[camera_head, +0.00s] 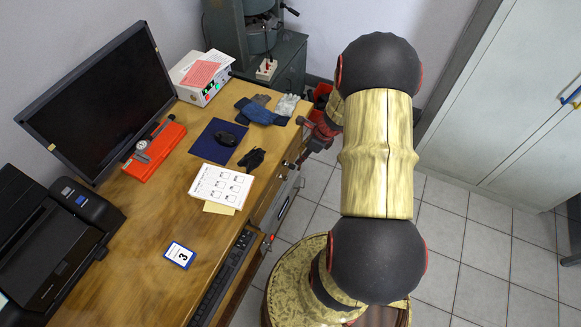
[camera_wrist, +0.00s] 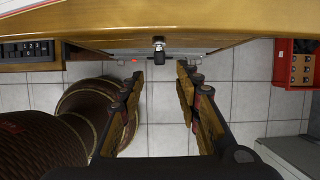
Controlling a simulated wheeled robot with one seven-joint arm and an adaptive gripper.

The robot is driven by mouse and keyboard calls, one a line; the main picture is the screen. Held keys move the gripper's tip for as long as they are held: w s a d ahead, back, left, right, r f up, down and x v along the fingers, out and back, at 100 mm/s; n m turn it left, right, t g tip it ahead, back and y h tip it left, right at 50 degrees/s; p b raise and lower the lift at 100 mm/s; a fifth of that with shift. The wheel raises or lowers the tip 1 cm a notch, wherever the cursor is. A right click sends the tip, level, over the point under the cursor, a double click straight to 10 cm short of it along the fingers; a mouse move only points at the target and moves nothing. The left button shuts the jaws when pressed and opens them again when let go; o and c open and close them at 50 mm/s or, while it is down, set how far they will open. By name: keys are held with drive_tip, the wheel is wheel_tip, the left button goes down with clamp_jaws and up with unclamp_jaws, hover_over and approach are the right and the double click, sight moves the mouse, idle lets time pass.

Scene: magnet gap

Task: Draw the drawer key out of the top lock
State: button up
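My gripper (camera_wrist: 160,75) is open there, with one finger on each side of the key's line. Clear gaps show between the key and both fingers, and the key is not gripped. In the head view the grey drawer front (camera_head: 287,196) shows at the desk's right side.
The desk top (camera_head: 150,215) overhangs the drawers. A keyboard (camera_wrist: 25,50) is at the left in the wrist view. A red bin (camera_wrist: 288,72) stands at the right on the tiled floor. Tall grey cabinets (camera_head: 505,110) stand at the right in the head view.

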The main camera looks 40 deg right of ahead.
sight(293, 166)
drive_tip(key=b+x, duration=0.7)
drive_tip(key=x, duration=0.2)
drive_tip(key=shift+w+f, duration=0.15)
drive_tip(key=shift+f, duration=0.2)
clamp_jaws()
idle(0.7)
drive_tip(key=shift+s+d, duration=0.3)
drive_tip(key=shift+s, duration=0.55)
drive_tip(key=shift+s+d, duration=0.3)
drive_tip(key=shift+s, duration=0.5)
drive_tip(key=shift+r, duration=0.1)
idle(0.3)
drive_tip(key=s+r+p, duration=0.1)
drive_tip(key=s+d+r, duration=0.1)
drive_tip(key=s+r+p, duration=0.1)
drive_tip(key=shift+s+d+p, duration=0.25)
drive_tip(key=shift+s+p, duration=0.1)
idle(0.5)
